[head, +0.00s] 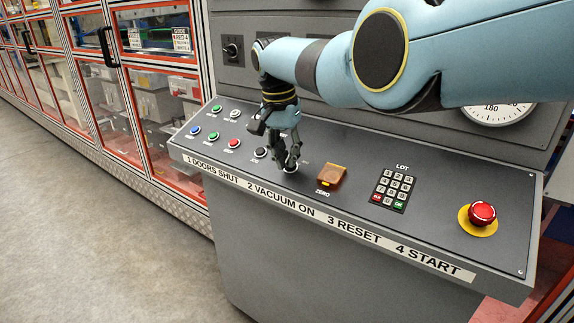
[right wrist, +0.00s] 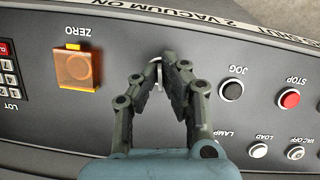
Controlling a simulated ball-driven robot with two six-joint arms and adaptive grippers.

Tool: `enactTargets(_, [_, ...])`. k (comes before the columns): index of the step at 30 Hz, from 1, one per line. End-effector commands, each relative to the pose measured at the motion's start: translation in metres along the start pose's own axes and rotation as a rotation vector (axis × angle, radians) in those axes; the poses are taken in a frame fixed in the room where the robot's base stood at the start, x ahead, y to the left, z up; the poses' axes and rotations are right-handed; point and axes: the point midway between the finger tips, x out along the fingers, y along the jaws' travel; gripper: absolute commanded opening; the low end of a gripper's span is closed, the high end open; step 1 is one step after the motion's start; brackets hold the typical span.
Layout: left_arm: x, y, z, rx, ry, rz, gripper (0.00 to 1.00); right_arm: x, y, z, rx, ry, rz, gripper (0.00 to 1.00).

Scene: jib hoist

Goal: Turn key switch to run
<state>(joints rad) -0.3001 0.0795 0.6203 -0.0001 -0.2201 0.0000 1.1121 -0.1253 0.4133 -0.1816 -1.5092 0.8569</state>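My right gripper (head: 288,164) reaches down to the sloped grey console, between the black JOG button and the amber ZERO cover. In the right wrist view its fingertips (right wrist: 164,66) are drawn close together around a thin silvery key (right wrist: 158,76) standing on the panel. The fingers appear shut on the key. They cover most of the key switch and its position markings, so I cannot read which position the key points to. My left gripper is not in view.
The amber ZERO cover (head: 332,175) is just right of the gripper, with a LOT keypad (head: 393,190) and red emergency stop (head: 482,213) farther right. The JOG button (right wrist: 231,90) and red STOP button (right wrist: 289,99) are on the other side. Glass-doored cabinets (head: 150,90) stand at left beside open floor.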

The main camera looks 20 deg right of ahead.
Motion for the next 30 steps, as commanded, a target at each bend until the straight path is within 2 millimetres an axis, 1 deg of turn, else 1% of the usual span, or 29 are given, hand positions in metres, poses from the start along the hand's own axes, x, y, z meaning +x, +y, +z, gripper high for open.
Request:
enactTargets(1, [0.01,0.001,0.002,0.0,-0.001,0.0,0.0,0.004,-0.001,0.0,-0.041,0.002,0.013,0.0])
enactTargets(3, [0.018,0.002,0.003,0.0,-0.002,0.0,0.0,0.004,-0.001,0.0,-0.104,0.001,0.031,0.0])
enactTargets(9, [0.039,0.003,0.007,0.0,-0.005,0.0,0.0,0.004,-0.002,0.0,-0.277,0.002,0.083,0.0])
enactTargets(15, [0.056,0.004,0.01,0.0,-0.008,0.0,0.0,0.003,-0.001,0.0,-0.419,0.002,0.127,0.0])
enactTargets(21, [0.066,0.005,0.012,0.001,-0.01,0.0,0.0,0.002,-0.001,0.0,-0.519,0.002,0.156,0.0])
enactTargets(30, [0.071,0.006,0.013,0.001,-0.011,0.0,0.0,0.0,-0.001,0.0,-0.585,0.003,0.176,0.0])
